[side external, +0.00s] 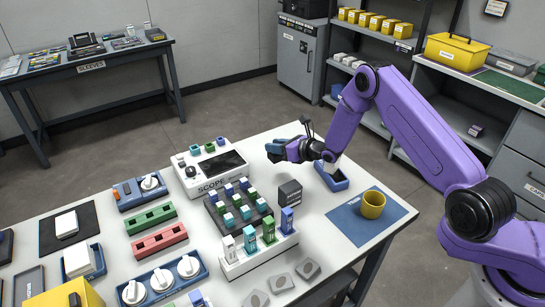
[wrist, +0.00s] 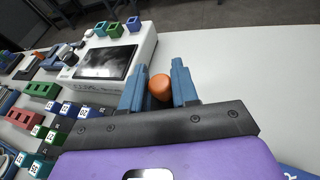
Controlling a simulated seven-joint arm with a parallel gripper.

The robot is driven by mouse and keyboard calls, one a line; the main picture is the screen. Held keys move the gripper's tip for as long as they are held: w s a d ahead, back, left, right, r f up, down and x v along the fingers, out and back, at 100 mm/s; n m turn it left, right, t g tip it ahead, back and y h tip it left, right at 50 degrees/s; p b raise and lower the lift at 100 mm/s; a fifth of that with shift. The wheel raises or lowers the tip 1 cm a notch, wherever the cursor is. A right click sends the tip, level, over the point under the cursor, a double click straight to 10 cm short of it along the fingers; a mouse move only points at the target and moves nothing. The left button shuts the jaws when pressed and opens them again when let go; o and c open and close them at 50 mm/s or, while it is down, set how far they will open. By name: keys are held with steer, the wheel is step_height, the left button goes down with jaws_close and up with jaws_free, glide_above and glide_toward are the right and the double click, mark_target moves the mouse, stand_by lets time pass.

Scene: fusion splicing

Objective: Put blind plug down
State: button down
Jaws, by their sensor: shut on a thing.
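My gripper (wrist: 158,88) is shut on an orange, rounded piece, seemingly the blind plug (wrist: 160,87), between its two blue fingers in the wrist view. In the side view, my gripper (side external: 275,150) is held over the back right of the white table, to the right of the scope box. I cannot make out the plug in that view. The plug's lower part is hidden, and I cannot tell its height above the table.
The scope box (side external: 213,172) stands beside my gripper, with small coloured blocks on top. A dark block (side external: 289,192), a blue bin (side external: 332,178) and a yellow cup (side external: 373,204) on a blue mat (side external: 345,223) are nearby. A rack of coloured blocks (side external: 238,265) stands nearer the front.

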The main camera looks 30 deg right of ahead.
mark_target(274, 156)
steer(key=shift+w+a+f, duration=0.1)
steer(key=shift+w+f, duration=0.8)
steer(key=shift+f, duration=0.2)
steer(key=shift+w+f, duration=0.15)
steer(key=shift+f, duration=1.55)
steer(key=shift+f, duration=0.15)
steer(key=c, duration=0.8)
jaws_free()
steer(key=shift+c, duration=0.2)
steer(key=shift+s+r, duration=0.3)
steer(key=shift+s, duration=0.05)
steer(key=v, duration=1.1)
steer(key=shift+s, duration=0.15)
